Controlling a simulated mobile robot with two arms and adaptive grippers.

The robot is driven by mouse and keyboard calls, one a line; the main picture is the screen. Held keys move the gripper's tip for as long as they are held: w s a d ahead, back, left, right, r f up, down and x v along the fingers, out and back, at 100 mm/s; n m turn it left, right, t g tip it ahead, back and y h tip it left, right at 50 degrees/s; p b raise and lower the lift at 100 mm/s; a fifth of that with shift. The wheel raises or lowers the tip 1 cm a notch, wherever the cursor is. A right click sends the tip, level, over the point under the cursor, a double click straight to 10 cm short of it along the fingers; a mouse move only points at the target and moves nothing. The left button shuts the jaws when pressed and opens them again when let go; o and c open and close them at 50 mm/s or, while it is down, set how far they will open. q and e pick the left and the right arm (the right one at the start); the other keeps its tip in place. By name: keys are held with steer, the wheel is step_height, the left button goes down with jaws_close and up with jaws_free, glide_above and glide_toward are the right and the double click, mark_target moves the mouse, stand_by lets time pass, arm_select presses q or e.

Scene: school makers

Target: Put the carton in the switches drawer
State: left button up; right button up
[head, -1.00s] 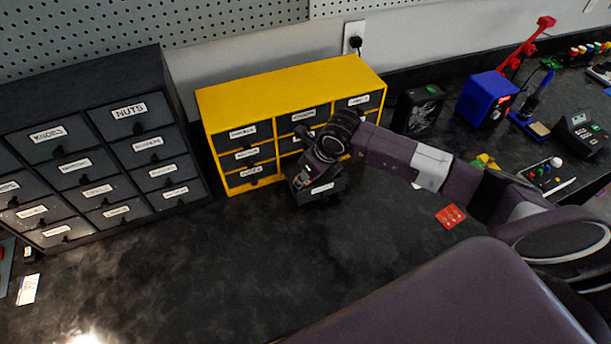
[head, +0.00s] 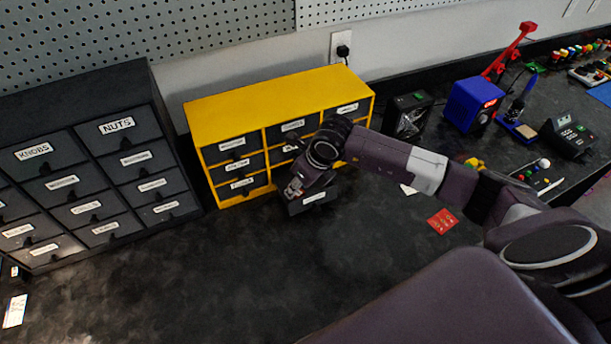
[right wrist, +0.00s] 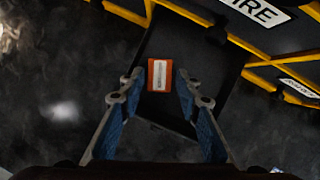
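The yellow drawer cabinet (head: 232,112) stands against the wall. Its bottom middle drawer (head: 315,198) is pulled out; the label on its front is too small to read. My right gripper (head: 293,190) is over this drawer in the head view and partly covers the cabinet. In the right wrist view my right gripper (right wrist: 159,78) is open, a finger on each side of the orange carton (right wrist: 160,75). Gaps show between carton and fingers. The carton appears within the open drawer (right wrist: 205,60); whether it rests on the drawer floor I cannot tell. My left gripper is out of view.
A black drawer cabinet (head: 80,90) stands to the left. A black box (head: 408,115), a blue device (head: 472,104) and a red card (head: 443,220) are to the right. The dark bench top (head: 200,270) in front of the cabinets is mostly clear.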

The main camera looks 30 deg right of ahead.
steer(key=b+v, duration=0.2)
steer(key=v, duration=0.8)
steer(key=shift+s, duration=0.15)
